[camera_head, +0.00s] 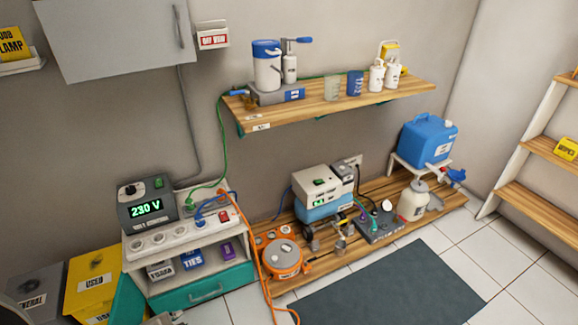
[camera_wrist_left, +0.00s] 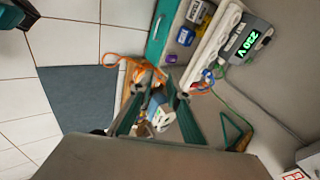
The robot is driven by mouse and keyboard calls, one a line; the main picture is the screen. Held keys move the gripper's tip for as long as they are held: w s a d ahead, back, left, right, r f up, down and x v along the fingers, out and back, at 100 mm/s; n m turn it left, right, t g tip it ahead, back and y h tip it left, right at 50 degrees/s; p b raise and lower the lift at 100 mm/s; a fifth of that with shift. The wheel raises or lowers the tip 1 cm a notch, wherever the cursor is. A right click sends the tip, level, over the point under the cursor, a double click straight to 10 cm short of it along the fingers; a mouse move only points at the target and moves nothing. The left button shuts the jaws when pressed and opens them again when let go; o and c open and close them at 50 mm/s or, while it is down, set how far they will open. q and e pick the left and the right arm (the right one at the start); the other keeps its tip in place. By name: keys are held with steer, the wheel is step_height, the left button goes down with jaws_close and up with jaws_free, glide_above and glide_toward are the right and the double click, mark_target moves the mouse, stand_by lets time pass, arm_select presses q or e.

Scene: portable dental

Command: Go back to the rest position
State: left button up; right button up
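My left gripper (camera_wrist_left: 158,82) shows in the left wrist view as two dark fingers standing apart with a gap between them. I see nothing held between them. The orange cable reel (camera_wrist_left: 143,76) and other floor-level items show beyond the fingers, at a distance. In the head view I cannot clearly make out either gripper; a small grey part at the bottom left edge is too cut off to identify. My right gripper is in neither view.
A white cabinet carries a 230 V unit (camera_head: 146,207) and a power strip (camera_head: 185,233). The orange reel (camera_head: 282,258) stands beside it with a trailing cable. A wall shelf (camera_head: 330,105) holds bottles. A low wooden platform (camera_head: 437,206) holds equipment. The dark mat (camera_head: 395,290) is clear.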

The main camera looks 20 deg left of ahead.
arm_select(q)
steer(key=w+d+f+n+t+h+b, duration=0.35)
steer(key=d+f+h+b, duration=0.35)
steer(key=d+f+b, duration=0.65)
arm_select(e)
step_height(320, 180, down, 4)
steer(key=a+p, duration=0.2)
steer(key=p, duration=0.1)
arm_select(q)
step_height(320, 180, up, 9)
steer(key=d+p, duration=0.1)
steer(key=p, duration=1.3)
steer(key=shift+s+n+y+p, duration=0.4)
steer(key=shift+s+n, duration=0.05)
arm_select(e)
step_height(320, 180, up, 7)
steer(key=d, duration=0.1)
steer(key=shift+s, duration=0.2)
arm_select(q)
steer(key=shift+f+t, duration=0.1)
steer(key=shift+t, duration=0.15)
